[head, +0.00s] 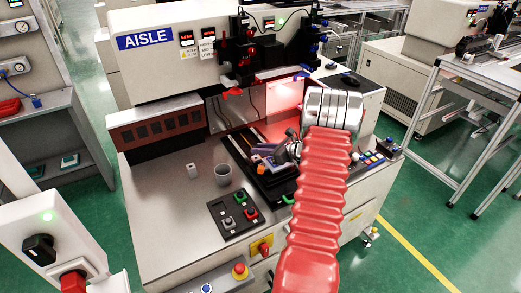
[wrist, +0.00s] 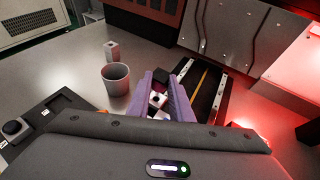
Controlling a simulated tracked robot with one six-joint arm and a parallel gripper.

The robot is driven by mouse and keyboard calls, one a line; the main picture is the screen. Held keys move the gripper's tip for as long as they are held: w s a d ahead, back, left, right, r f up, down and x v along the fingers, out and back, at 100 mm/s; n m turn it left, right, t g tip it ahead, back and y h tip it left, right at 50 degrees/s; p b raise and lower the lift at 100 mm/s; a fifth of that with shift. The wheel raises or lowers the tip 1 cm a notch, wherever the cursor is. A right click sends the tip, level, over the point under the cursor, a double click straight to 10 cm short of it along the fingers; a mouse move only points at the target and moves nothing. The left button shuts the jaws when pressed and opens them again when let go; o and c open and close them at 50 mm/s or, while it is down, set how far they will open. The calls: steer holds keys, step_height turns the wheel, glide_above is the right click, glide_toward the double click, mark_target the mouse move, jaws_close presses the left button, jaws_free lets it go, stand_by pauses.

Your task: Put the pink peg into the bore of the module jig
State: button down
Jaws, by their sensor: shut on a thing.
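My gripper (head: 264,166) is over the black tray at the middle of the bench. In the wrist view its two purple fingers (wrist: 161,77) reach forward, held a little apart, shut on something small. A small black-and-white piece (wrist: 157,99) shows in the gap between them; I cannot tell whether it is held or lies beyond. I cannot make out the pink peg's own colour in either view; the fingers and wrist housing hide much of the grip. The module jig and its bore cannot be told apart clearly near the fingers.
The long black tray (head: 236,148) has rails and a yellow strip (wrist: 200,86). A grey cup (head: 223,174) and a small white block (head: 191,170) stand left of it. A button panel (head: 234,214) is in front. A metal back plate (wrist: 225,37) rises behind.

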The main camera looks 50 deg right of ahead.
steer(key=shift+f, duration=1.55)
steer(key=c, duration=1.5)
jaws_free()
steer(key=v, duration=1.3)
steer(key=shift+s+d, duration=0.1)
steer(key=shift+s, duration=0.3)
